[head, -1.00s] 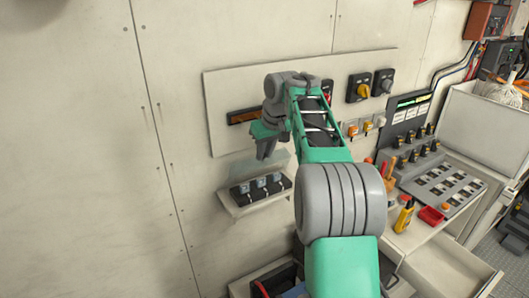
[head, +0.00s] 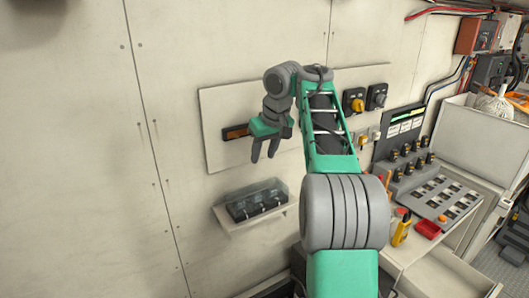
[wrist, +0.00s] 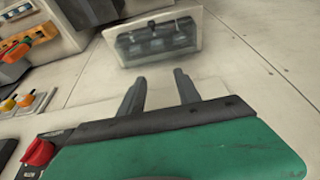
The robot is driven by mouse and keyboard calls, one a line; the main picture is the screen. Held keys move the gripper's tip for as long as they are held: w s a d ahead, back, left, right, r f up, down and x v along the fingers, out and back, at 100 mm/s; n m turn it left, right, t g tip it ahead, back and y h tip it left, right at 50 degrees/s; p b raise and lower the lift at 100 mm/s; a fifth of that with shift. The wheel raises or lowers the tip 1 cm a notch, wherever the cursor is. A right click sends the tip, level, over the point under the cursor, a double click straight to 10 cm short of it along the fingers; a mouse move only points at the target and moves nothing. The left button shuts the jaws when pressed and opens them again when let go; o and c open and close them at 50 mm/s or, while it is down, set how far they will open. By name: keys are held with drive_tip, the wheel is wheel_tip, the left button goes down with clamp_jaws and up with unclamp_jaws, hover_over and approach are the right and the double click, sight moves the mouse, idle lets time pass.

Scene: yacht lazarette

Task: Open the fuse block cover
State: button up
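The fuse block (head: 257,206) is a dark strip with several fuses on a small pale shelf on the wall. Its clear cover (head: 254,190) lies over the fuses and looks shut. In the wrist view the fuse block (wrist: 157,46) shows beyond the fingertips, blurred behind the clear cover. My gripper (head: 264,157) is open and empty, fingers pointing down, above the cover and apart from it. Its two fingers (wrist: 160,82) stand apart in the wrist view with nothing between them.
The wall left of the shelf is clear.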

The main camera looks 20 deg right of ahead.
drive_tip(key=shift+s+d+r, duration=0.1)
drive_tip(key=shift+s+r, duration=0.2)
drive_tip(key=shift+r, duration=0.25)
